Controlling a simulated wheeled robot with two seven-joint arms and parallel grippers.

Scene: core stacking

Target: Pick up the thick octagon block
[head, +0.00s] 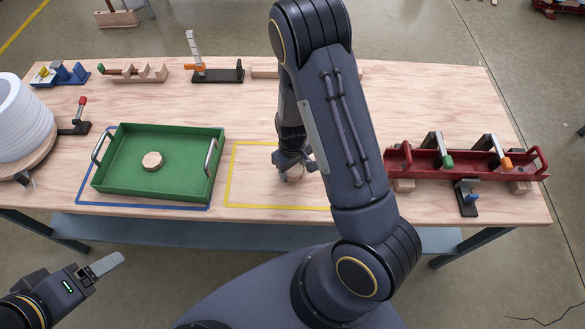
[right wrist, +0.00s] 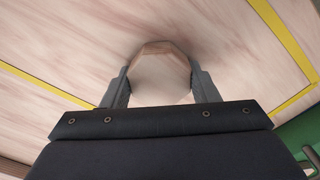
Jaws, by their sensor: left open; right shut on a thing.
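A wooden octagon block (right wrist: 160,78) is between the two fingers of my right gripper (right wrist: 161,88) in the right wrist view, with both fingers against its sides. In the head view my right gripper (head: 294,164) is over the yellow-outlined area, and the block (head: 294,175) there is partly hidden by the gripper and my arm. I cannot tell whether it touches the table. Another wooden octagon block (head: 153,161) lies in the green tray (head: 120,190) to the left. My left gripper (head: 108,265) is open and empty, off the table's front left.
A yellow outline (head: 229,180) marks the table middle. A red rack (head: 415,172) with clamps stands at the right. A white spool (head: 20,120) is at the far left. Wooden and metal fixtures (head: 218,74) line the back edge. The front strip of the table is clear.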

